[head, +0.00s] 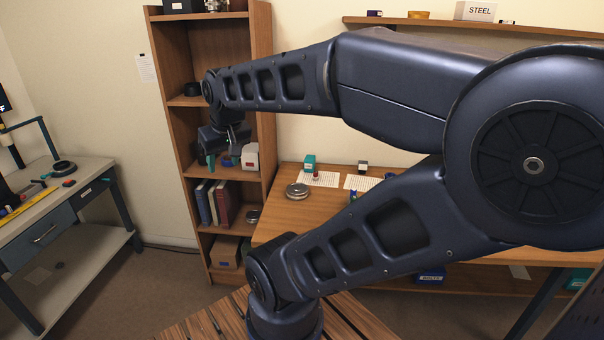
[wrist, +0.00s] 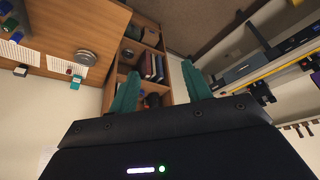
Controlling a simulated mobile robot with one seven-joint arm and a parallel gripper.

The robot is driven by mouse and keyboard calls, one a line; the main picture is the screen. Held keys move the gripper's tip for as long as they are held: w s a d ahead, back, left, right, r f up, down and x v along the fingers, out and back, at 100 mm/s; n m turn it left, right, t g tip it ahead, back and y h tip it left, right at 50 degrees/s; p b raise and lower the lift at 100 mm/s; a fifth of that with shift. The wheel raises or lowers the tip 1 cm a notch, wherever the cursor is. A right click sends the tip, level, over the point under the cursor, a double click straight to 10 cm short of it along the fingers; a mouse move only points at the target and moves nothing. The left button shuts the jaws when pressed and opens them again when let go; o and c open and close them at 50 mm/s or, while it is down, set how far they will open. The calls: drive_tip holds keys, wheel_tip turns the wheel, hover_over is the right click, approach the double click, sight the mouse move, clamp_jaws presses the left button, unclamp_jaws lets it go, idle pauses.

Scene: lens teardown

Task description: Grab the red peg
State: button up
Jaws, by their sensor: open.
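A small red object (head: 316,175), probably the red peg, stands on a white sheet on the wooden desk, just in front of a teal box (head: 309,163). A small red spot (wrist: 69,72) shows beside the teal box (wrist: 75,83) in the wrist view, at the far left. My gripper (head: 222,159) is in front of the bookcase, up and left of the desk, well apart from the red object. Its two teal fingers (wrist: 160,88) are spread in the wrist view with nothing held between them.
The bookcase (head: 265,70) holds books (head: 213,203) and a white box (head: 250,157) near my gripper. A round metal tin (head: 297,191) lies on the desk, left of the sheet. A grey workbench (head: 95,175) stands at the left. My arm covers part of the desk.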

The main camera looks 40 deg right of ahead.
drive_tip(key=w+d+m, duration=0.4)
drive_tip(key=w+d, duration=0.5)
drive_tip(key=w, duration=0.5)
drive_tip(key=m+g+h, duration=0.4)
drive_tip(key=m, duration=0.8)
hover_over(315, 172)
drive_tip(key=s+a, duration=0.2)
drive_tip(key=a, duration=0.1)
wheel_tip(315, 172, down, 29)
drive_tip(key=x, duration=0.4)
drive_tip(key=shift+w+d, duration=0.15)
drive_tip(key=shift+w, duration=0.15)
drive_tip(key=shift+w+x, duration=0.2)
drive_tip(key=shift+x, duration=1.3)
drive_tip(key=shift+w+x, duration=0.25)
drive_tip(key=shift+x, duration=1.3)
drive_tip(key=c, duration=1.1)
drive_tip(key=shift+o, duration=0.2)
drive_tip(key=shift+r, duration=0.15)
